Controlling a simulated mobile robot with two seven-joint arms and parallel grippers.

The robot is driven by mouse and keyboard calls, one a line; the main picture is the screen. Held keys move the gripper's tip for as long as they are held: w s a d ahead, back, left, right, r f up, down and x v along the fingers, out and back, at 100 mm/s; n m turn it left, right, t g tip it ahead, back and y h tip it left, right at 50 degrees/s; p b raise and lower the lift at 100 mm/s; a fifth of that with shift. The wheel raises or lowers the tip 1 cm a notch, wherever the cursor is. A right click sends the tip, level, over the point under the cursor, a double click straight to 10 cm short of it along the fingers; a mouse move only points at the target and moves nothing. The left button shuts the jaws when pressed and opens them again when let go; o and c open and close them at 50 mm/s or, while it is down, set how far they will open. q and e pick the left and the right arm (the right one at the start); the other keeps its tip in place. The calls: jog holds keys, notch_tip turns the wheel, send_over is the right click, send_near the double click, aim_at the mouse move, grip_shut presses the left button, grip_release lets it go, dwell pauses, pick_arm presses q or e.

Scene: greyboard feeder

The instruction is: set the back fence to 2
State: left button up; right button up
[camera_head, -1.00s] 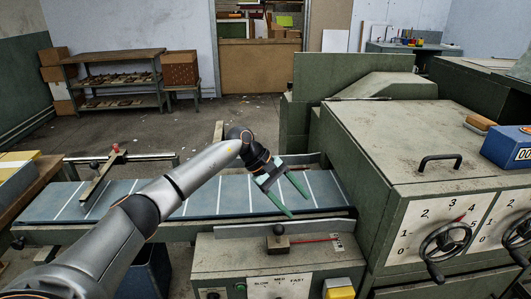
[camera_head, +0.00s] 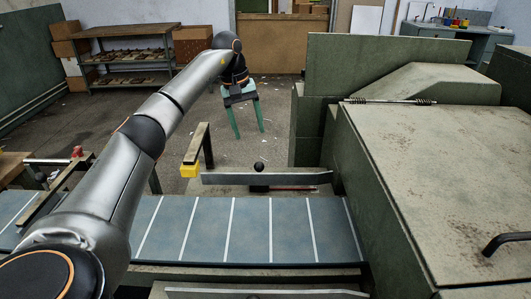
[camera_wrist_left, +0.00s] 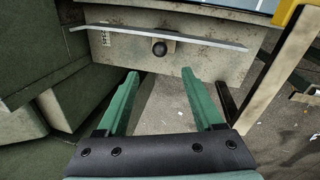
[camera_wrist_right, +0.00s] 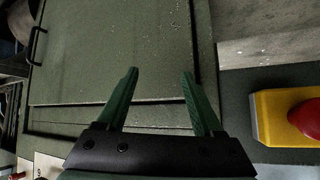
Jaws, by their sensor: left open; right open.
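The back fence (camera_head: 266,178) is a long thin grey metal bar along the far side of the blue belt. In the left wrist view the knob (camera_wrist_left: 159,48) lies just ahead of the gap between the fingertips (camera_wrist_left: 160,74). My right gripper (camera_wrist_right: 159,72) shows only in the right wrist view, open and empty over green machine panels.
The striped belt (camera_head: 250,230) lies in front of the fence. The green feeder housing (camera_head: 350,150) bounds the right. A bracket with a yellow end (camera_head: 189,171) stands left of the fence. A red button (camera_wrist_right: 305,118) on a yellow box is right of my right gripper. Open floor lies behind.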

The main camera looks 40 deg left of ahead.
aim_at(267, 175)
pick_arm(q)
jog(key=f, duration=0.4)
jog(key=w+d+f+b, duration=0.1)
jog(key=f, duration=0.3)
jog(key=f+b, duration=0.1)
jog(key=f, duration=0.3)
jog(key=shift+w+d+f, duration=0.1)
jog(key=shift+w+d, duration=0.15)
jog(key=shift+w, duration=0.15)
grip_shut()
dwell(0.8)
